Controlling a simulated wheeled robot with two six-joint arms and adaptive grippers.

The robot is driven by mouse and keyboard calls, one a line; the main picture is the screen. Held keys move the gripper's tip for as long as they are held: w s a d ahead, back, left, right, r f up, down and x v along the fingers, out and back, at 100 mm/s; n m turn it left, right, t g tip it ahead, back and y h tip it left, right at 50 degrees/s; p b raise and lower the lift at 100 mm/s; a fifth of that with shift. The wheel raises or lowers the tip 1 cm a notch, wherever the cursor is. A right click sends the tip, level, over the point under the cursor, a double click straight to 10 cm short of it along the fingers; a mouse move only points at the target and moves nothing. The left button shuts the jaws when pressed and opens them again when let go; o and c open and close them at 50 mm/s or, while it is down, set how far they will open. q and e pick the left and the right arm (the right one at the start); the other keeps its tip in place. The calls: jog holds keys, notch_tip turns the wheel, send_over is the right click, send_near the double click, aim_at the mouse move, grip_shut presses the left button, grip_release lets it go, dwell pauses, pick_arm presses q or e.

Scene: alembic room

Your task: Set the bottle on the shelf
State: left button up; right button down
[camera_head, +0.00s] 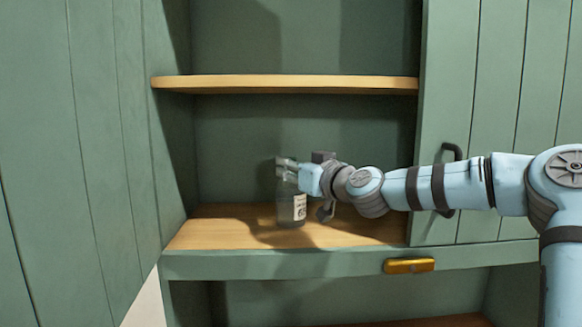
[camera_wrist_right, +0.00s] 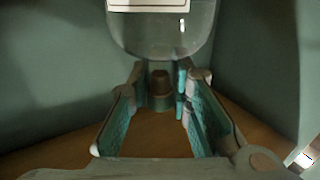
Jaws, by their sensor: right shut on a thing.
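A clear glass bottle (camera_head: 290,210) with a white label stands upright above the lower shelf board (camera_head: 215,233) inside the green cabinet. My right gripper (camera_head: 287,168) reaches in from the right and is shut on the bottle's top end. In the right wrist view the bottle's rounded glass body (camera_wrist_right: 160,35) and label fill the top, and its narrow end lies between the fingertips (camera_wrist_right: 160,85). The bottle's base looks at or very near the board; I cannot tell whether it touches. My left gripper is not in view.
An upper wooden shelf (camera_head: 285,84) crosses the cabinet above the gripper and is empty where seen. A green door with a dark handle (camera_head: 451,165) stands at the right, behind my arm. A brass pull (camera_head: 409,266) is below. The board left of the bottle is clear.

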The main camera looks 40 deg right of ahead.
jog(key=shift+a+f, duration=0.1)
jog(key=c, duration=1.5)
grip_release()
jog(key=shift+s, duration=0.1)
jog(key=shift+o, duration=0.2)
jog(key=shift+r, duration=0.3)
jog(key=s+a+b, duration=0.1)
jog(key=s+b, duration=0.4)
jog(key=s, duration=0.7)
jog(key=shift+a+f+b, duration=0.15)
jog(key=shift+a+b, duration=0.15)
